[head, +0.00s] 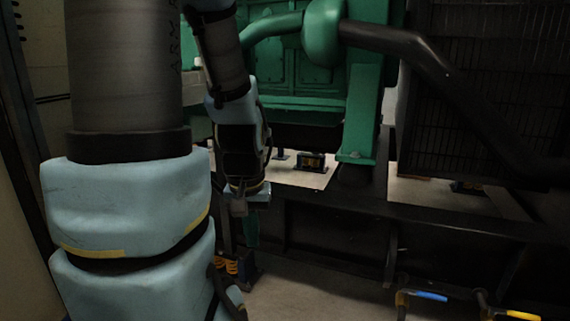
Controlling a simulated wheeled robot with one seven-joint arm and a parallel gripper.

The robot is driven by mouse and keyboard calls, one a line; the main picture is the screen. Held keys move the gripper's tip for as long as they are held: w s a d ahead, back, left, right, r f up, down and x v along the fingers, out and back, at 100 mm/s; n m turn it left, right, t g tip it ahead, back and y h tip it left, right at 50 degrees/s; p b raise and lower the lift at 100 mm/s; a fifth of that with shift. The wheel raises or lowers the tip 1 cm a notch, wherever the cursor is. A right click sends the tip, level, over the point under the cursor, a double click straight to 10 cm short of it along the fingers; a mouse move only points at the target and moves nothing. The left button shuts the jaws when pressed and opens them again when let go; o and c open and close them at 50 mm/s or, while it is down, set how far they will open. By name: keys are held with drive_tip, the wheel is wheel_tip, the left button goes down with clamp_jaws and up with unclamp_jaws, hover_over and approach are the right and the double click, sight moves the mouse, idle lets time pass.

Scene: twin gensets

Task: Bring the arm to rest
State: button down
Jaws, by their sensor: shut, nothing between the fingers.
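My arm fills the left of the head view, with a thick link up close and the forearm behind it hanging down. My gripper (239,208) is at the lower end of the forearm, pointing down in front of the dark base frame (330,207) of the genset. It is shut, and no object shows in it. The fingertips are small and dark at this distance.
A green genset engine (285,62) stands behind the arm, with a black pipe (405,45) running to a dark radiator grille (490,90) at the right. Blue and yellow handles (428,296) show at the bottom right. Floor (320,290) is clear at the bottom middle.

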wheel_tip(320, 180, up, 29)
drive_tip(key=p, duration=2.7)
drive_tip(key=shift+r+p, duration=0.2)
drive_tip(key=shift+p, duration=0.15)
